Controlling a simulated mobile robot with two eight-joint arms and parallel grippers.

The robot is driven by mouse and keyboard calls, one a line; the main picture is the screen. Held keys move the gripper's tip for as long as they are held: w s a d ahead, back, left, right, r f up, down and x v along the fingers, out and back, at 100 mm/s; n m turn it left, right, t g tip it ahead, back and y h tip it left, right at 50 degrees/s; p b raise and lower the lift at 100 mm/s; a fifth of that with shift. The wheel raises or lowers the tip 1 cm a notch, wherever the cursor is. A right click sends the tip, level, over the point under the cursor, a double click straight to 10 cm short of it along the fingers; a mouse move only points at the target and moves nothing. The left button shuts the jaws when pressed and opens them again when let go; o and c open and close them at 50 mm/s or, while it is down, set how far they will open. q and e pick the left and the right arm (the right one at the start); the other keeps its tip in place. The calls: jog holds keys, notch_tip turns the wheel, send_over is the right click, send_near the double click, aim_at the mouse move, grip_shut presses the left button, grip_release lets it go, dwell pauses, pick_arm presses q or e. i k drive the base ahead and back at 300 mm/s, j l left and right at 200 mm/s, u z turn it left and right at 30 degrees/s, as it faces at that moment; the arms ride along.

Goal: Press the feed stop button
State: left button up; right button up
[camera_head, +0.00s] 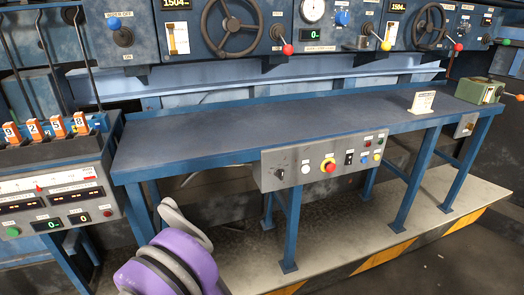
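A control panel (278,177) hangs on the front of the blue bench. The panel's labels are too small to read, so I cannot tell which one is marked feed stop. The left console also has a red button (107,213) and a green button (13,231). A purple and grey part of my arm shows at the bottom left, below the bench and apart from the panel. No gripper fingertips can be made out.
The bench top (260,122) is mostly bare, with a small sign (422,102) and a green device (479,90) at its right. Machine panels with handwheels (230,28) and coloured-knob levers stand behind. Orange number tags (55,127) top the left console. A pale platform (330,240) lies below.

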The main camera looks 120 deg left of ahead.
aim_at(331, 167)
jog(key=u, duration=3.4)
jog(key=i+l+u, duration=0.35)
jog(key=l, duration=0.25)
jog(key=i+l+u, duration=0.2)
jog(key=l, duration=0.15)
jog(key=i+l+u, duration=0.2)
jog(key=l, duration=0.15)
jog(key=k, duration=0.1)
